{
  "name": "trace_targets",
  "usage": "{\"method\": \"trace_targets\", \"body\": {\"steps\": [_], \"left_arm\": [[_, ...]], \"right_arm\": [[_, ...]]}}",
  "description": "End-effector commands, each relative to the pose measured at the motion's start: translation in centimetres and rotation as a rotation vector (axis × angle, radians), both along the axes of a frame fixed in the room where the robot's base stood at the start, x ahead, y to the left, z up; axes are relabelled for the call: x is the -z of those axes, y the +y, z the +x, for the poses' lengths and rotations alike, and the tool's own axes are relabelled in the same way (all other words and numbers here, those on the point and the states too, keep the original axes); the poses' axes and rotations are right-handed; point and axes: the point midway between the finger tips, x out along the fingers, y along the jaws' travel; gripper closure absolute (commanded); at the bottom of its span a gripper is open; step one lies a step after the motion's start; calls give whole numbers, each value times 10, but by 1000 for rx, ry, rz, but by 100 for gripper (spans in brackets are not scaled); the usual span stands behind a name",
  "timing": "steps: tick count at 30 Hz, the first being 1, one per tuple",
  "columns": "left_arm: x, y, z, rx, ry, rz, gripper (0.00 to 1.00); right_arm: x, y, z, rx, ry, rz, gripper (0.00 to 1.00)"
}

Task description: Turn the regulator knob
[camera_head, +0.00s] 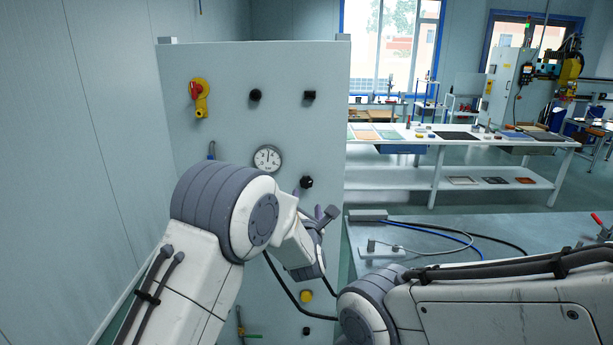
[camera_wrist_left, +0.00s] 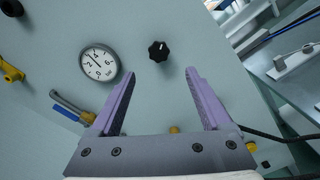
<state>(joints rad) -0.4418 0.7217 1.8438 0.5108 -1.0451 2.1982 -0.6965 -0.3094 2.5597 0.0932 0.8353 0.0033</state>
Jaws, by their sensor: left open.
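The regulator knob (camera_head: 306,182) is a small black knob on the grey upright panel, right of and below the round gauge (camera_head: 267,158). In the left wrist view, the knob (camera_wrist_left: 158,52) is lobed with a pale mark and lies just beyond the fingertips, between their lines. The gauge (camera_wrist_left: 100,63) is left of it there. My left gripper (camera_head: 316,199) is in front of the panel, close to the knob. Its purple fingers (camera_wrist_left: 160,76) are spread with nothing between them. My right arm comes in from the right, but its gripper is not seen.
The panel (camera_head: 220,110) also carries a red-yellow rotary switch (camera_head: 199,92), two upper black knobs (camera_head: 255,95) and a yellow button (camera_head: 306,296). A blue-handled valve (camera_wrist_left: 68,105) is below the gauge. A bench (camera_head: 500,235) with cables stands to the right.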

Motion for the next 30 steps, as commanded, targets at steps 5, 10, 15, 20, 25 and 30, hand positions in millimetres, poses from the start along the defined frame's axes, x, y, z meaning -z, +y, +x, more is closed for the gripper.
{"method": "trace_targets", "body": {"steps": [5,10,15,20,25,30], "left_arm": [[-4,1,15,-9,-12,-24,19],[-6,1,43,-9,-12,-23,19],[-5,1,72,-6,-10,-20,19],[-3,1,92,-7,-11,-20,19],[-2,1,102,-6,-11,-20,19],[-1,1,105,-5,-10,-20,19]], "right_arm": [[-11,0,-1,-5,1,-2,19],[-29,0,0,-6,0,-1,19],[-45,0,0,-9,0,-1,19],[-53,0,0,-11,0,-1,19],[-58,0,0,-11,0,-1,19],[-58,0,0,-12,0,-1,19]]}}
